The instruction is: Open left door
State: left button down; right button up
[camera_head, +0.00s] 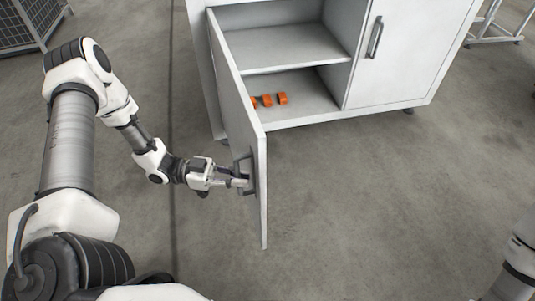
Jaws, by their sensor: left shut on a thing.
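The left door (236,105) of the white cabinet (408,60) stands swung wide open toward me, seen nearly edge-on. My left gripper (240,182) is at the door's outer face, shut on the dark door handle (248,172). The gripper partly hides the handle. The right door (390,50) is closed, with its own dark upright handle (375,37). My right gripper is out of view; only a piece of my right arm shows at the lower right edge.
Inside the open compartment is a shelf (285,45). Several small orange parts (282,98) lie on the compartment floor. A dark mesh container (30,20) stands at the upper left and a light metal frame (490,30) at the upper right. The grey floor before the cabinet is clear.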

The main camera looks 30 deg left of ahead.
pick_arm(q)
jog(key=s+a+p, duration=0.3)
jog(key=s+a, duration=0.2)
jog(key=a, duration=0.1)
jog(key=shift+a, duration=0.1)
jog(key=c, duration=1.2)
grip_release()
jog(key=shift+a, duration=0.1)
jog(key=v, duration=1.1)
jog(key=shift+s+a, duration=0.1)
jog(key=shift+a, duration=0.3)
